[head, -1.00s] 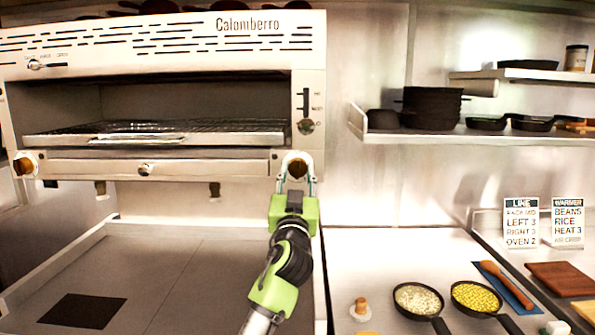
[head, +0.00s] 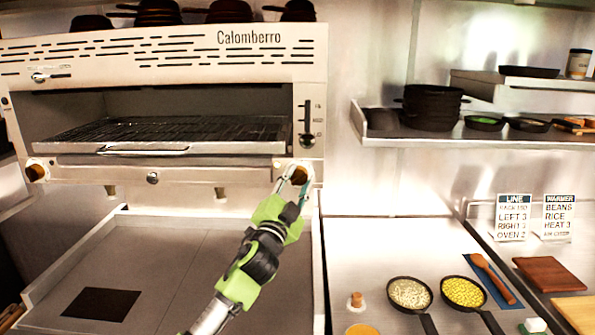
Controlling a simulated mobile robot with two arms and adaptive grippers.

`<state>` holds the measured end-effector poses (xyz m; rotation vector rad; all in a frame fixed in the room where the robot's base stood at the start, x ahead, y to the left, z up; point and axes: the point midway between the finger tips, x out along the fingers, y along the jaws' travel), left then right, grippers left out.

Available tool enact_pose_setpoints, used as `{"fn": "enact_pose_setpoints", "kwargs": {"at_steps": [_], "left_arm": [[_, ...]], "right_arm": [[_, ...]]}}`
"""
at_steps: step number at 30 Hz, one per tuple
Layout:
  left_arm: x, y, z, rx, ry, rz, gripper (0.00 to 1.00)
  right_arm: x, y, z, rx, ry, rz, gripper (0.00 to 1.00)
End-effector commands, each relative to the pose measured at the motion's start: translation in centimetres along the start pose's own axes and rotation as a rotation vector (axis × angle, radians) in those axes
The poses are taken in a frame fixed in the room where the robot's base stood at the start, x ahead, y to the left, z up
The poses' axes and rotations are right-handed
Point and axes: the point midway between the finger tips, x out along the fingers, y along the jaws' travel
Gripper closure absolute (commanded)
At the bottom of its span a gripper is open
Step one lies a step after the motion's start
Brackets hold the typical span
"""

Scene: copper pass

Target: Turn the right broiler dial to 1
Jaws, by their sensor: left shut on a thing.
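The broiler (head: 165,80) marked Calomberro stands at the left with its rack inside. The right broiler dial (head: 302,173) is a brown knob at the broiler's lower right corner. My left gripper (head: 296,176), with green parts, reaches up to it from below and is shut on it, one finger on each side. The fingers and the glare hide the dial's marks, so I cannot read its setting. The left broiler dial (head: 36,173) sits at the lower left corner. My right gripper is not in view.
A vertical slider (head: 307,125) is just above the right dial. A wall shelf (head: 455,136) with black pans is at the right. Two pans of food (head: 410,293) and cards reading LINE (head: 513,217) and WARMER (head: 559,217) are at the lower right.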

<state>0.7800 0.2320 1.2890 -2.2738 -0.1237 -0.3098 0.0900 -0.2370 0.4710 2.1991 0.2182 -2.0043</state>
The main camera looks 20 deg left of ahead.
Motion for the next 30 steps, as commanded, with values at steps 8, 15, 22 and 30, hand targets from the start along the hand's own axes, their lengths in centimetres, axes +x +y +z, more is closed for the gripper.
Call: {"fn": "enact_pose_setpoints", "kwargs": {"at_steps": [8, 15, 22, 30], "left_arm": [[0.03, -0.11, -0.04, 0.052, 0.0, 0.02, 0.88], [0.01, -0.03, -0.01, 0.056, 0.001, 0.022, 0.88], [0.01, -0.03, -0.02, 0.055, 0.001, 0.022, 0.5], [0.01, -0.03, -0.02, 0.055, 0.001, 0.022, 0.5]], "right_arm": [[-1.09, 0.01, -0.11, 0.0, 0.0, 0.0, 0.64], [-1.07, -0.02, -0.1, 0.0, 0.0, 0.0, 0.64], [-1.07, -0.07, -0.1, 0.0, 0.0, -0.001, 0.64], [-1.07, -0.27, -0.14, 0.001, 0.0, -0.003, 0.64]]}}
